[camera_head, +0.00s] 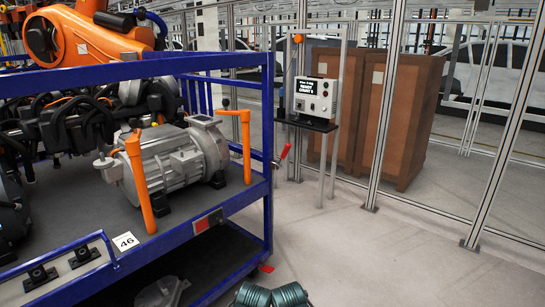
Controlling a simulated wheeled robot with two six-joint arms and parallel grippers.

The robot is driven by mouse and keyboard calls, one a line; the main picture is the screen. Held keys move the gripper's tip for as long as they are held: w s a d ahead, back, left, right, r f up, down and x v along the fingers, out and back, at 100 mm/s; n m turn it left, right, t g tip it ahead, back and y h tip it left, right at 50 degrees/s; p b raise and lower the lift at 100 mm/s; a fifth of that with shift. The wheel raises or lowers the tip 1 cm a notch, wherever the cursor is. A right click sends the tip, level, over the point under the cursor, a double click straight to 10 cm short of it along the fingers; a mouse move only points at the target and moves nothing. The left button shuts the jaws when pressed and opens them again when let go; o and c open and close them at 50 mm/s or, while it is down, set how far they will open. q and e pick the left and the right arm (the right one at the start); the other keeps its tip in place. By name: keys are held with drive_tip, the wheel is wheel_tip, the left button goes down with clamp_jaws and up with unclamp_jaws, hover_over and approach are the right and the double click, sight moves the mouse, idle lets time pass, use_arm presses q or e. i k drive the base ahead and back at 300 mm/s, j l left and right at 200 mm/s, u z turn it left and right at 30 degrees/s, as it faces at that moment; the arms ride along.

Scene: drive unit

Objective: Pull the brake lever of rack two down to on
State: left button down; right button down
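A blue-framed rack (245,200) fills the left side. A lever with a red grip (285,152) sticks out at its right-hand corner, tilted up and to the right, with a short metal shaft below the grip. I take it to be the brake lever; no marking shows that this is rack two. A small red piece (266,268) shows low at the foot of the rack's corner post.
The rack carries a grey motor (175,158), orange posts (138,180) and a "46" label (125,241). A control box (314,98) stands on a shelf behind. Tall brown crates (400,115) stand behind fence posts (389,105). Grey floor (370,250) right of the rack is clear.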

sight(288, 145)
drive_tip(key=i, duration=2.5)
drive_tip(key=z, duration=0.2)
